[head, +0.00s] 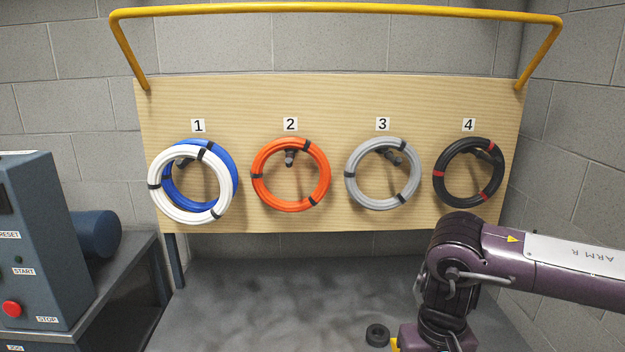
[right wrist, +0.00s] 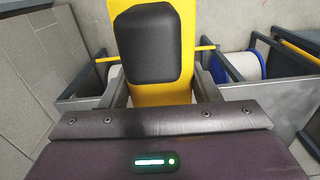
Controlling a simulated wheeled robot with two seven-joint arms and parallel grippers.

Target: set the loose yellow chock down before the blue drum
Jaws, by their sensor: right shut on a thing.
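A yellow chock (right wrist: 187,85) with a black pad on its face fills the middle of the right wrist view. Thin yellow rods stick out on both its sides. My right gripper (right wrist: 158,92) is shut on it, with one finger against each side. A drum with a blue rim and pale body (right wrist: 238,66) is beyond the chock to the right, in a dark frame. In the head view my right arm reaches in from the right, and a small yellow piece (head: 394,344) shows at its hand, at the bottom edge. My left gripper is out of view.
A wooden board (head: 340,220) carries several hose coils on numbered pegs, under a yellow rail (head: 340,8). A grey control box (head: 40,250) stands at left, with a dark blue cylinder (head: 95,232) behind.

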